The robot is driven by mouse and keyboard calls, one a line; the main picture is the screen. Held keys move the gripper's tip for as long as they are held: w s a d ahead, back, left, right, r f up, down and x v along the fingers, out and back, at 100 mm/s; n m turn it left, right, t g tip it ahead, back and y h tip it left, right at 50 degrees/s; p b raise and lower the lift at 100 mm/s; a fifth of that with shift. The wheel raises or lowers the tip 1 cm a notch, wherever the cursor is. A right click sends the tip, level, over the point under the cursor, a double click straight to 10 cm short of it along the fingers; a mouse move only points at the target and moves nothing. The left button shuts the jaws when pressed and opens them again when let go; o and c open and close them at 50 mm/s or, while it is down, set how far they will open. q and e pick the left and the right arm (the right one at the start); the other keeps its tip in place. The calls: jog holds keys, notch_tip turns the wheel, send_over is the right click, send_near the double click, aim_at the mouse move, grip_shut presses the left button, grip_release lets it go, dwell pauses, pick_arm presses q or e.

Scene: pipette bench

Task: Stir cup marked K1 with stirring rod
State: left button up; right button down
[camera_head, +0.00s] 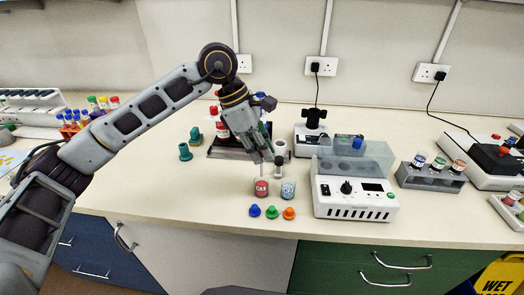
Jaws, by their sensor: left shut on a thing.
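My left gripper (264,155) reaches in from the upper left and points down over the bench. It is shut on a thin rod, which I take to be the stirring rod (262,171). The rod hangs down toward a small red cup (261,188); I cannot tell whether its tip is inside the cup. The red cup has a pale label too small to read surely. A blue-and-white speckled cup (288,188) stands just right of it. My right gripper is not in view.
Green pieces (185,152) stand on the left. The bench front left of the cups is clear.

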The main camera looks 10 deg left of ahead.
pick_arm(q)
jog(key=shift+r, duration=0.2)
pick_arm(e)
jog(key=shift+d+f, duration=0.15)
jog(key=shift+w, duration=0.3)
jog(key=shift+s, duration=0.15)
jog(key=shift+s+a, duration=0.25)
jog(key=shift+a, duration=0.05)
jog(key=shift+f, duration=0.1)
